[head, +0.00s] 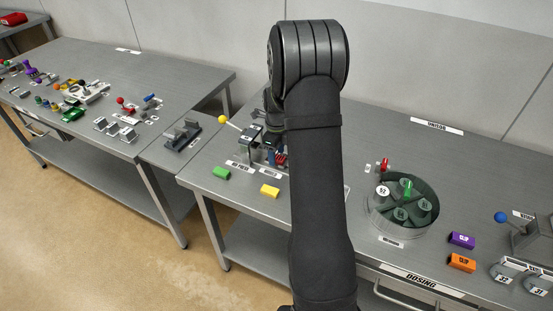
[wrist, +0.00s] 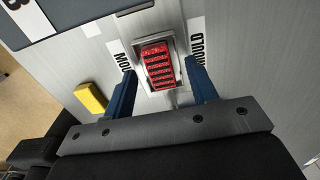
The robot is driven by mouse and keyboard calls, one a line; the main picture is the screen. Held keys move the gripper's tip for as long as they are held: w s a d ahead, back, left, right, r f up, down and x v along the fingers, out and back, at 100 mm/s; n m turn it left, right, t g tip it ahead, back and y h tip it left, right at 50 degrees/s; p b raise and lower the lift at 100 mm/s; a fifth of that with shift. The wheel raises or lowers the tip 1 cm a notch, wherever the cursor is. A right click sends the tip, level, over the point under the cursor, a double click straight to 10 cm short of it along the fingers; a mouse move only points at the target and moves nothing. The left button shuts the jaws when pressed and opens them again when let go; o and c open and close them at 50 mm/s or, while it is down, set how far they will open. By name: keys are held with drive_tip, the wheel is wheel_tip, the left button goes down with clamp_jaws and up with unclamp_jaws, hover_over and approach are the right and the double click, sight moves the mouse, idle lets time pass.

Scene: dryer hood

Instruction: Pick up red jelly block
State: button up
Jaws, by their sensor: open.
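The red jelly block (wrist: 158,62) is ridged and sits in a small metal mold tray (wrist: 147,87) in the wrist view. My gripper (wrist: 160,67) is open, with one blue finger on each side of the tray and block. The fingers look apart from the block; their height relative to it is hard to tell. In the head view my arm hides most of this spot, and only a bit of red shows beside it.
A yellow block (wrist: 91,97) lies left of the tray; it also shows in the head view (head: 270,191) near a green block (head: 221,173). A round dosing dish (head: 402,238), a purple block (head: 461,240) and an orange block (head: 461,263) stand to the right.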

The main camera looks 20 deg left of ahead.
drive_tip(key=shift+f, duration=0.3)
drive_tip(key=c, duration=1.1)
drive_tip(key=shift+c, duration=0.2)
drive_tip(key=shift+r, duration=0.15)
